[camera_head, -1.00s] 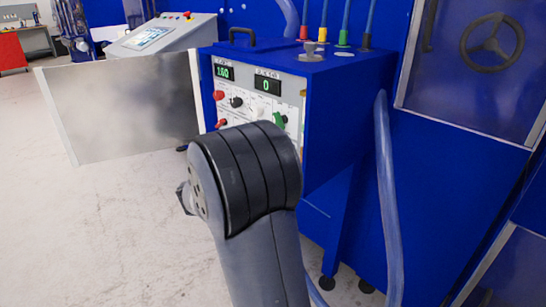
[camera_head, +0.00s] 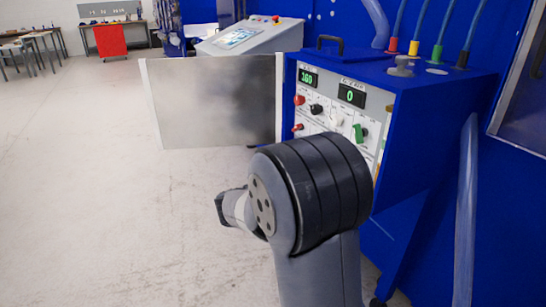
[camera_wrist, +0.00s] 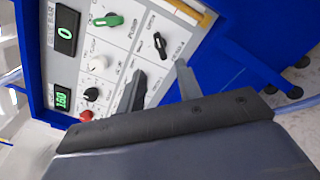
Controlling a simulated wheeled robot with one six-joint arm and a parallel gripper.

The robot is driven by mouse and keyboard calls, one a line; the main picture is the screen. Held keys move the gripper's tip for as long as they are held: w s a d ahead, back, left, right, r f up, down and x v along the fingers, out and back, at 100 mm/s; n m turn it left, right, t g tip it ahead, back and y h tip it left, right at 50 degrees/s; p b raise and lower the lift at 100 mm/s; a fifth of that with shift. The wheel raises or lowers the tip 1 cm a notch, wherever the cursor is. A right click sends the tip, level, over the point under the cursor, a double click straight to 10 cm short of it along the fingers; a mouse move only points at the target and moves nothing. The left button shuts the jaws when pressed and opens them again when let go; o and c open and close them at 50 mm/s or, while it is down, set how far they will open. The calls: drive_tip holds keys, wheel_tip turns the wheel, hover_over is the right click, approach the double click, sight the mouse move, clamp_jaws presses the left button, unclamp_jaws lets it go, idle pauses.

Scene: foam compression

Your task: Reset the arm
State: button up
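My arm (camera_head: 315,190) stands bent in front of the blue control box (camera_head: 440,110), its rounded joint covering the panel's lower part. My gripper (camera_wrist: 160,70) shows in the wrist view with its two dark fingers apart and nothing between them. The fingers overlap the lower part of the control panel (camera_wrist: 110,60); whether they touch it I cannot tell. The panel carries a green switch (camera_wrist: 108,20), a black switch (camera_wrist: 160,44), a white knob (camera_wrist: 98,64), a red knob (camera_wrist: 86,115) and lit green displays reading 0 and about 160. The fingers do not show in the head view.
A grey metal door panel (camera_head: 210,100) stands out to the left of the box. A clear hose (camera_head: 466,210) hangs at the right. A sloped console (camera_head: 250,38) is behind. A red cabinet (camera_head: 110,40) and workbenches are far back. The floor (camera_head: 90,200) at left is clear.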

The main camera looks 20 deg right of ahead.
drive_tip(key=d, duration=1)
drive_tip(key=shift+w+d, duration=0.25)
drive_tip(key=shift+w, duration=0.15)
